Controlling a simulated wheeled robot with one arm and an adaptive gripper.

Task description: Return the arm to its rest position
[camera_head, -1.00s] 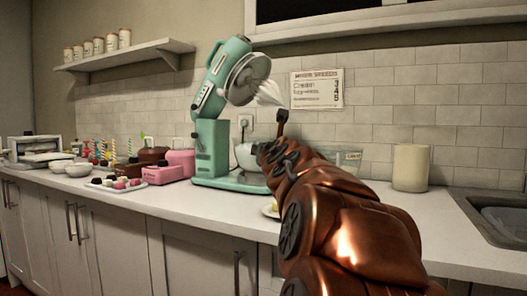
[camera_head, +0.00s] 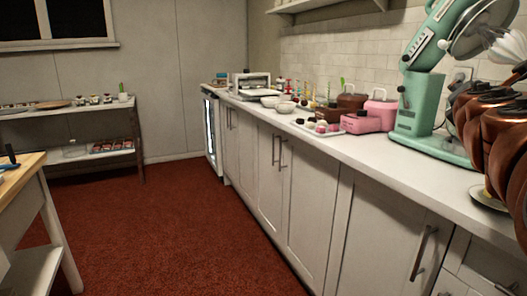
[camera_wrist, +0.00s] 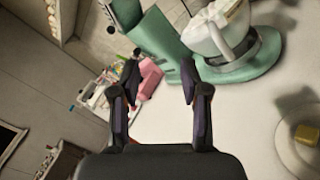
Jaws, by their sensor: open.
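My copper-coloured arm (camera_head: 500,130) shows at the right edge of the head view, folded above the counter in front of the green stand mixer. My gripper (camera_wrist: 160,82) shows in the wrist view with its two dark fingers spread apart and nothing between them. It hangs over the white counter, with the green mixer (camera_wrist: 225,60) and its bowl (camera_wrist: 215,30) beyond it. The mixer also stands at the right of the head view (camera_head: 420,105), its head tilted up. The gripper's fingertips are not in the head view.
A pale plate (camera_head: 490,198) is on the counter near my arm; the wrist view shows a plate with a yellow piece (camera_wrist: 306,135). Pink boxes (camera_head: 361,123), a tray of sweets (camera_head: 319,129) and bowls (camera_head: 284,107) line the counter (camera_head: 400,175). Red carpet (camera_head: 170,220) lies open at left.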

